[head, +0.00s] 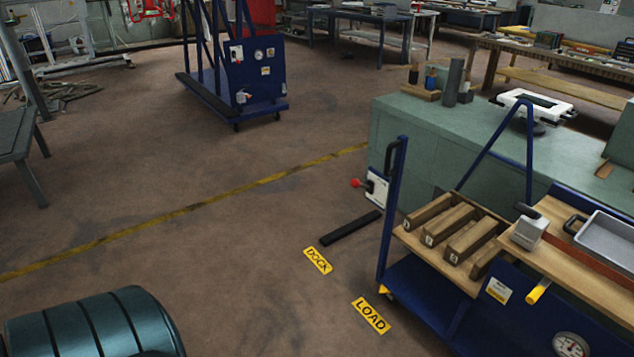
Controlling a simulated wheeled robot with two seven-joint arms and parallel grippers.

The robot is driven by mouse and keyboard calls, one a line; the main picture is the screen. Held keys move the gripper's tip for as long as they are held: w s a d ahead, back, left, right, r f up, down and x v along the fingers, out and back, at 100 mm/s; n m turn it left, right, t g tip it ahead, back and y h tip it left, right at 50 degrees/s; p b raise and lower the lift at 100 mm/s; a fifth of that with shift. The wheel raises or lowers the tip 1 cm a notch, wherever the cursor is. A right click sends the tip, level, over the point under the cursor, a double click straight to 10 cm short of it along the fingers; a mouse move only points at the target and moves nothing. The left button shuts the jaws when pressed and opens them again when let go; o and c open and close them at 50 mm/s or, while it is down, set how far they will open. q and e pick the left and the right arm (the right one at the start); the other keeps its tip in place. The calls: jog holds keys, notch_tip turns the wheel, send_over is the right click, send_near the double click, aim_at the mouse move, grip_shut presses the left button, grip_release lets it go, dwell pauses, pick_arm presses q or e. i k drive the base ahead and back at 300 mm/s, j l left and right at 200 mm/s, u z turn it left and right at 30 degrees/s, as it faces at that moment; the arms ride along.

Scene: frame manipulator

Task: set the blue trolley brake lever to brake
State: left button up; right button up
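The blue trolley (408,290) stands at the right, cut off by the bottom edge, with wooden boards on top. A lever with a yellow grip (538,291) sticks out from its near side, tilted. A small white and yellow label (499,290) is beside it, too small to read. A red knob (356,183) juts left from a white plate (377,187) by the trolley's upright post. I cannot tell which of these is the brake lever or how it is set. Neither gripper is in view.
Wooden blocks (470,240), a grey tray (608,243) and a gauge (570,345) are on the trolley. A black bar (350,227) and yellow DOCK (318,260) and LOAD (371,315) markers lie on the floor. A green bench (430,135) stands behind.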

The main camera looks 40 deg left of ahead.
aim_at(355, 182)
jog(key=u, duration=1.2)
